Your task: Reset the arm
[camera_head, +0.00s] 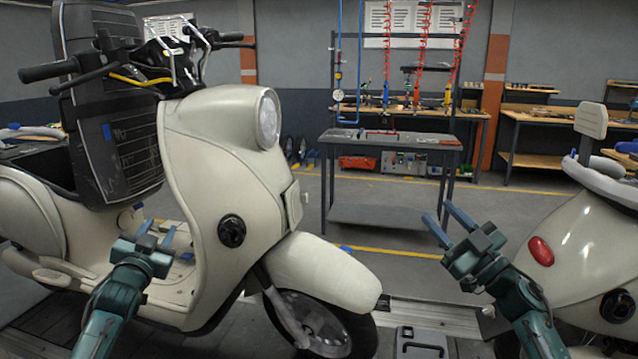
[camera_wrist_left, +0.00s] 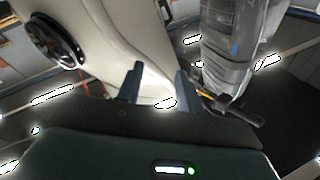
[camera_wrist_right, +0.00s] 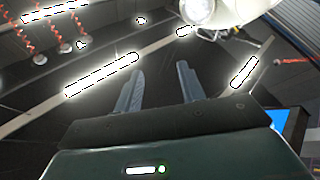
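My left gripper (camera_head: 157,232) is in front of the cream scooter (camera_head: 215,150) at the left, near its footboard. Its two blue fingers stand apart with nothing between them; they also show apart in the left wrist view (camera_wrist_left: 158,82). My right gripper (camera_head: 449,222) is raised at the right, between the cream scooter and a second scooter (camera_head: 570,245). Its fingers are apart and empty, as the right wrist view (camera_wrist_right: 158,88) also shows. Whether the left gripper touches the scooter cannot be told.
A workbench (camera_head: 390,139) with hanging tools stands at the back.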

